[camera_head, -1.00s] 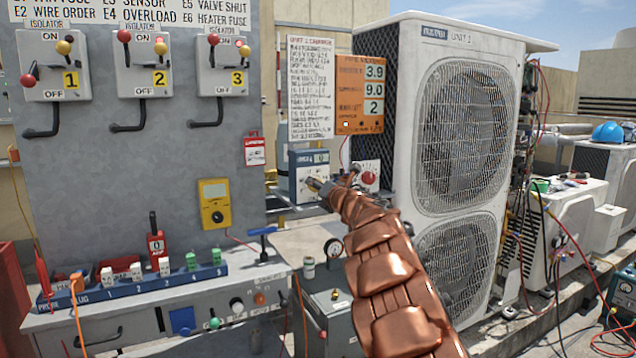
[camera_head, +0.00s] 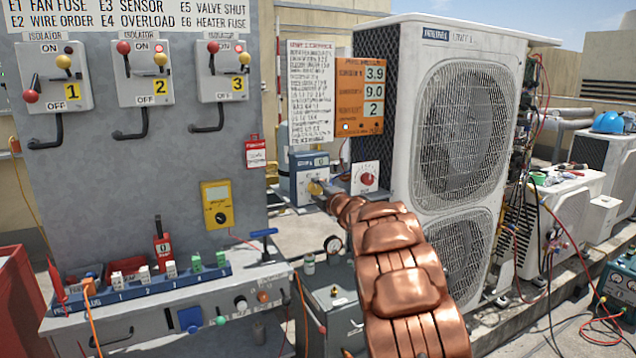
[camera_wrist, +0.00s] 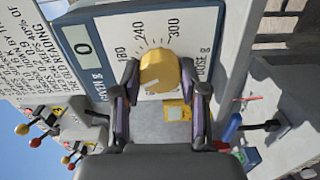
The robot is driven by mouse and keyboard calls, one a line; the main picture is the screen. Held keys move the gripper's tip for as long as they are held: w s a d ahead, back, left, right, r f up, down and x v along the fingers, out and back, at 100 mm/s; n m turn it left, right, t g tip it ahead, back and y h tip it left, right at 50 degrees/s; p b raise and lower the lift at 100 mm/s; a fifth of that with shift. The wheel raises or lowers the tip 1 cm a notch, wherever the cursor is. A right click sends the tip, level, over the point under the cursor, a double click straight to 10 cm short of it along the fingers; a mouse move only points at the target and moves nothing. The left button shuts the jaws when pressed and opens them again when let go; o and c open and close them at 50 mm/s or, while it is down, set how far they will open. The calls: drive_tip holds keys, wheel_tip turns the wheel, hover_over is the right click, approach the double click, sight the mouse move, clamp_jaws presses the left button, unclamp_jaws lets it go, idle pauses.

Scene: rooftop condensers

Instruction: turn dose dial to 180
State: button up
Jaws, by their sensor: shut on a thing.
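The yellow dose dial (camera_wrist: 158,70) sits on the white face of the dosing box, which has a scale reading 180, 240 and 300 and the words "DOSE g". The rest of the scale is hidden. A light pointer line on the dial seems to lie on its lower side, but its exact reading is unclear. My gripper (camera_wrist: 160,80) is shut on the dial, one finger on each side. A small display (camera_wrist: 82,47) beside the scale shows 0. In the head view the dosing box (camera_head: 301,172) stands left of the big condenser, with my gripper (camera_head: 317,187) at its front.
A panel with a red knob (camera_head: 368,179) stands just right of the box. The large condenser (camera_head: 462,140) is close to my arm's right. A grey board with isolators (camera_head: 145,75) is at the left. A bench with a plug rack (camera_head: 150,284) is below it.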

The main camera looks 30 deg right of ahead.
drive_tip(key=m+p, duration=0.1)
drive_tip(key=m, duration=0.1)
drive_tip(key=m+p, duration=0.1)
drive_tip(key=p, duration=0.1)
drive_tip(key=shift+d+r+m, duration=0.1)
drive_tip(key=shift+r+m, duration=0.1)
drive_tip(key=shift+m, duration=0.2)
drive_tip(key=m+p, duration=0.5)
drive_tip(key=shift+f, duration=0.25)
drive_tip(key=o, duration=1.1)
drive_tip(key=shift+o, duration=0.2)
drive_tip(key=shift+s, duration=0.15)
